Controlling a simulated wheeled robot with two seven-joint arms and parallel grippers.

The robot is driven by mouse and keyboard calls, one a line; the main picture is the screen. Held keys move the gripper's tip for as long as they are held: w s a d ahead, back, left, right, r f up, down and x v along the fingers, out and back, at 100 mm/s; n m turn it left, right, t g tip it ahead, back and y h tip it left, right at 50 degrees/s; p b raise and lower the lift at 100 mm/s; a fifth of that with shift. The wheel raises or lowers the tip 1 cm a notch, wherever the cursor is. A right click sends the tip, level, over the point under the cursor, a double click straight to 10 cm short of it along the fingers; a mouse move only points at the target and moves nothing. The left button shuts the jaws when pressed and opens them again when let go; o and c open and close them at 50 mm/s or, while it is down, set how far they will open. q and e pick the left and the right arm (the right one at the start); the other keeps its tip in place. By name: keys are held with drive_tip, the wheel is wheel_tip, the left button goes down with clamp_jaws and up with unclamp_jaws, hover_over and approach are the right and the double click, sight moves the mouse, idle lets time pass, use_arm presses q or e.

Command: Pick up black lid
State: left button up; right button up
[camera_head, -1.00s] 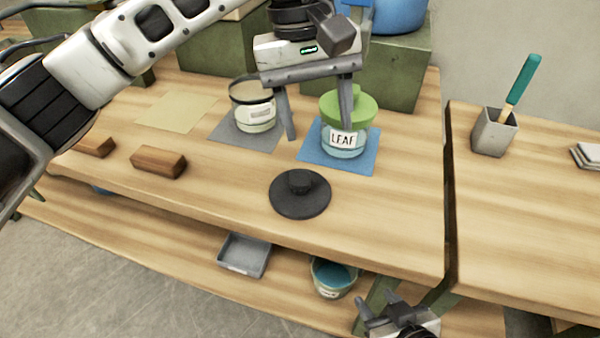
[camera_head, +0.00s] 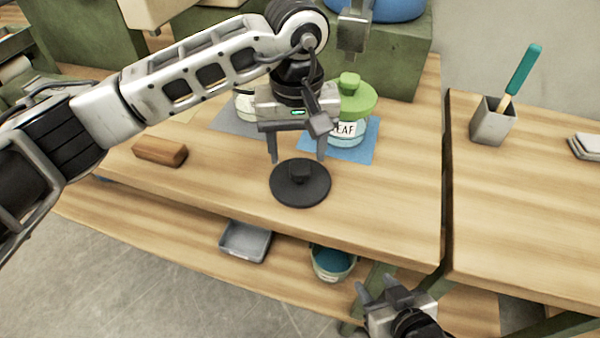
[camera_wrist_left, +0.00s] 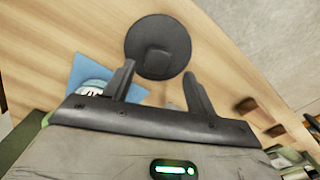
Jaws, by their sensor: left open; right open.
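The black lid (camera_head: 300,188) is a flat round disc with a raised knob, lying on the wooden table near its front edge. My left gripper (camera_head: 298,160) is open and empty, just behind and above the lid in the head view. In the left wrist view the black lid (camera_wrist_left: 158,36) lies beyond the two spread fingertips of the left gripper (camera_wrist_left: 158,72), with its knob between their lines. My right gripper (camera_head: 382,290) is open and empty, low in front of the table edge, away from the lid.
A jar labelled LEAF with a green lid (camera_head: 358,97) stands on a blue mat (camera_head: 362,152) behind the lid. A pale jar on a grey mat (camera_head: 228,120) is partly hidden by my left arm. A brown block (camera_head: 160,151) lies left. A grey tray (camera_head: 245,241) and bucket (camera_head: 332,262) sit below.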

sight(300, 166)
use_arm(q)
drive_tip(key=f, duration=0.4)
drive_tip(key=shift+s+d+p, duration=0.15)
drive_tip(key=shift+d+p, duration=0.05)
drive_tip(key=shift+p, duration=0.15)
drive_tip(key=c, duration=1.1)
drive_tip(key=shift+r, duration=0.2)
